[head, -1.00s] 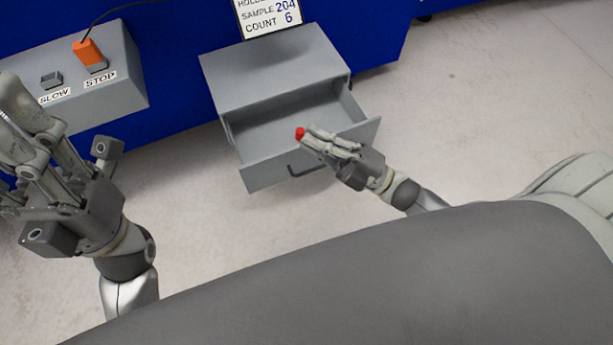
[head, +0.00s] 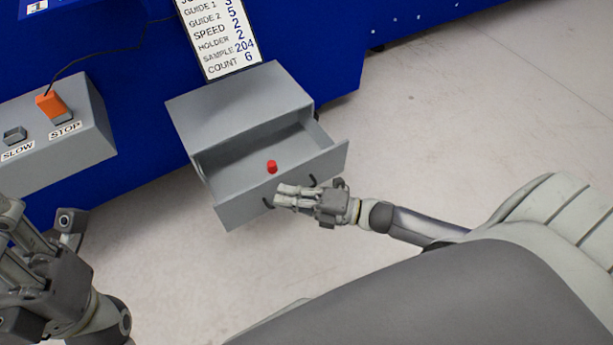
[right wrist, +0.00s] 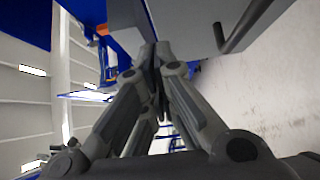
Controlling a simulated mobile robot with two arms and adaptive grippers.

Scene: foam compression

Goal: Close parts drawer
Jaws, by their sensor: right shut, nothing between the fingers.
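The grey parts drawer (head: 232,205) stands pulled out of its grey cabinet (head: 238,103). A small red part (head: 271,167) shows in the drawer, close behind its front panel. My right gripper (head: 278,196) is shut and empty in front of the drawer's front panel, overlapping the dark handle (head: 312,181) in the head view; contact cannot be told. In the right wrist view its fingers (right wrist: 152,50) are together beside the grey panel (right wrist: 185,25), with the handle bar (right wrist: 240,25) to their right. My left gripper (head: 30,240) is partly cut off at the lower left.
A grey control box (head: 85,140) with SLOW and STOP labels and an orange switch (head: 52,104) stands at the left. A white sign (head: 222,40) stands behind the cabinet, before the blue machine (head: 330,60). The pale floor (head: 430,120) on the right is clear.

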